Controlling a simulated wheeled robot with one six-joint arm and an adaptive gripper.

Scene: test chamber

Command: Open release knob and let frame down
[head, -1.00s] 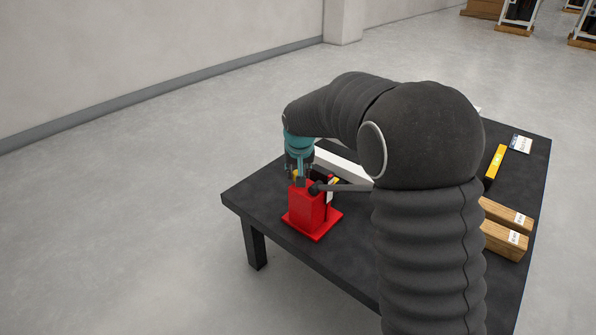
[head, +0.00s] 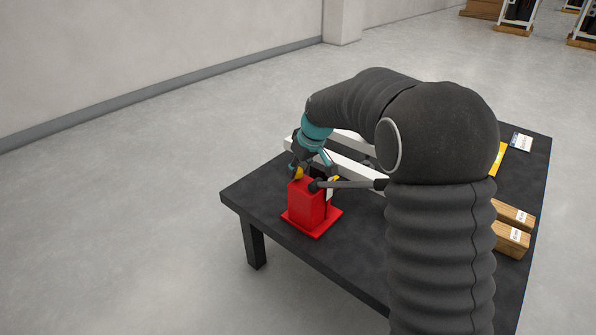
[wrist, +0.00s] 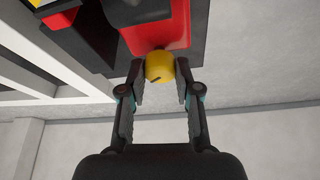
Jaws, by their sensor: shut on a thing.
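A red block-shaped stand (head: 307,204) on a red base plate is on the black table in the head view. A yellow release knob (head: 298,174) sits at its top. In the wrist view the knob (wrist: 160,66) is between my fingertips, against the red body. My gripper (head: 301,168) is tilted and shut on the knob; it also shows in the wrist view (wrist: 160,78). The white frame (head: 345,163) lies behind the stand, partly hidden by my arm. A dark rod (head: 350,184) runs right from the stand.
The black table (head: 250,190) has wooden blocks (head: 509,238) at right, a yellow bar (head: 499,160) and a small labelled box (head: 521,141) at the far right. My arm hides much of the table's middle. The table's front-left part is clear.

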